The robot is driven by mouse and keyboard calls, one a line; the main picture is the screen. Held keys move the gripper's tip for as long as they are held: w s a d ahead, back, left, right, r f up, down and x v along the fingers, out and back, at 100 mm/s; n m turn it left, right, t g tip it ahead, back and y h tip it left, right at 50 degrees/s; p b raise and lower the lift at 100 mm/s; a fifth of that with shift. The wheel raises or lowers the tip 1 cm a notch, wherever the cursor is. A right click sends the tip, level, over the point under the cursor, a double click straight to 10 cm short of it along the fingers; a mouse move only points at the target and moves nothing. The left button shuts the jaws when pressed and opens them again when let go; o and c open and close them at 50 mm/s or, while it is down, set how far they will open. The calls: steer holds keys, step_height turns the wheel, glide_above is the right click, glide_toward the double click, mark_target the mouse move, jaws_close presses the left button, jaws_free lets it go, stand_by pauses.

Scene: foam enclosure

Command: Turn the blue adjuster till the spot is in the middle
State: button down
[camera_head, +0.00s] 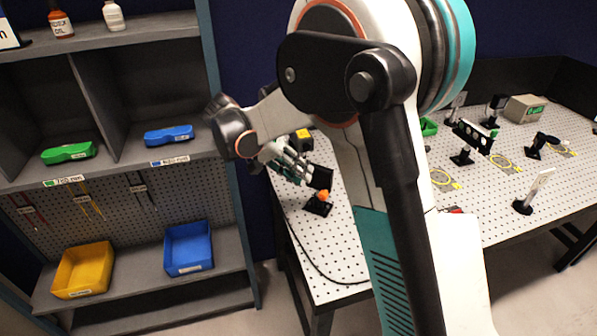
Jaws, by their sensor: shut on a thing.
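My gripper (300,175) is at the left end of the white perforated table (335,262), against a black optical mount (320,177). Its fingers are shut on a small part beside this mount, which I take to be the blue adjuster. The adjuster itself is hidden by the fingers or too small to make out. An orange knob (323,196) shows on a black holder just below the gripper. A white upright card (538,188) stands on a black base at the right of the table. I cannot make out the spot anywhere.
My arm covers the middle of the table. Several black optical mounts (473,137) and a grey box with a green display (524,108) stand at the right. At left, a grey shelf (130,130) holds a yellow bin (84,270) and a blue bin (188,248).

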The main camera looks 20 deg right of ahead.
steer(key=c, duration=1.4)
jaws_free()
steer(key=shift+a, duration=0.1)
steer(key=v, duration=1.2)
steer(key=shift+w, duration=0.1)
